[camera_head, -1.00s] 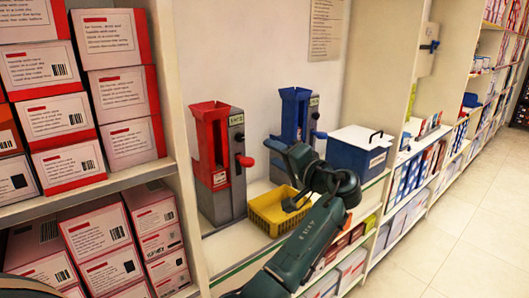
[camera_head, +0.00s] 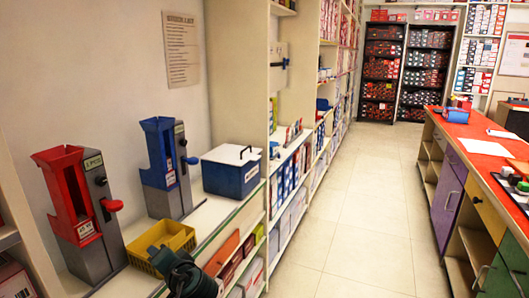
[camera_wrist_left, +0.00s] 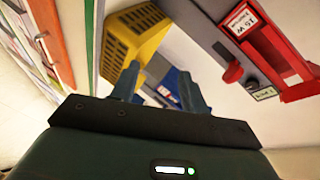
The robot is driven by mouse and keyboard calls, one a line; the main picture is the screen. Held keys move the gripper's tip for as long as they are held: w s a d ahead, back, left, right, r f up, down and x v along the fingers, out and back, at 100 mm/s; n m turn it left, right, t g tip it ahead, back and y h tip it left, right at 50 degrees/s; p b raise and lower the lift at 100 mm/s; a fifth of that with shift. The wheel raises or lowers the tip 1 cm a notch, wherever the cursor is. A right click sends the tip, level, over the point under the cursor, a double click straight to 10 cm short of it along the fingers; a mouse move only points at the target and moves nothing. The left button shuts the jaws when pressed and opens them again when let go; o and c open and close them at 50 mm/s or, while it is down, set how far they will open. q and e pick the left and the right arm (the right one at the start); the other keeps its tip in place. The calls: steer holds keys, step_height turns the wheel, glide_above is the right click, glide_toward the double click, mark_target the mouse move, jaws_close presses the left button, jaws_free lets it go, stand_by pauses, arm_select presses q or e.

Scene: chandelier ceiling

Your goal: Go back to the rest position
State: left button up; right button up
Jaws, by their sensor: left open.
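My left gripper (camera_wrist_left: 161,82) shows in the left wrist view with its two fingers apart and nothing between them. The yellow basket (camera_wrist_left: 137,33) is beyond its fingers at the upper left, and the red dispenser (camera_wrist_left: 275,40) is at the upper right. The red dispenser (camera_head: 80,205) and the blue dispenser (camera_head: 165,165) stand upright on the shelf. My right gripper is not seen.
A blue box with a white lid (camera_head: 232,172) stands on the shelf right of the dispensers. Shelving runs along the left. A red-topped counter (camera_head: 480,145) with coloured drawers is on the right. The tiled floor (camera_head: 345,225) between them is clear.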

arm_select(q)
steer(key=s+d+f+m+h+p, duration=0.1)
steer(key=s+d+f+h, duration=0.2)
steer(key=s+f+h, duration=0.5)
steer(key=s+d+f+h+p, duration=0.1)
steer(key=s+d+h, duration=0.1)
steer(key=s, duration=0.5)
steer(key=s+d+f+n+h, duration=0.1)
steer(key=s+d+f, duration=0.1)
steer(key=s+d, duration=0.2)
steer(key=s+d+f+n+h+p, duration=0.1)
steer(key=s+d+f+h, duration=0.1)
steer(key=s, duration=0.8)
steer(key=shift+d+h+p, duration=0.3)
steer(key=shift+d, duration=0.1)
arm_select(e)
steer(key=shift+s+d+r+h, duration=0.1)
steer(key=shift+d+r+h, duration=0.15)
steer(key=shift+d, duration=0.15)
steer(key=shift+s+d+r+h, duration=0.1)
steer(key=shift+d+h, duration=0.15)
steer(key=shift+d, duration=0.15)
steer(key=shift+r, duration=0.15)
arm_select(q)
steer(key=shift+c, duration=0.4)
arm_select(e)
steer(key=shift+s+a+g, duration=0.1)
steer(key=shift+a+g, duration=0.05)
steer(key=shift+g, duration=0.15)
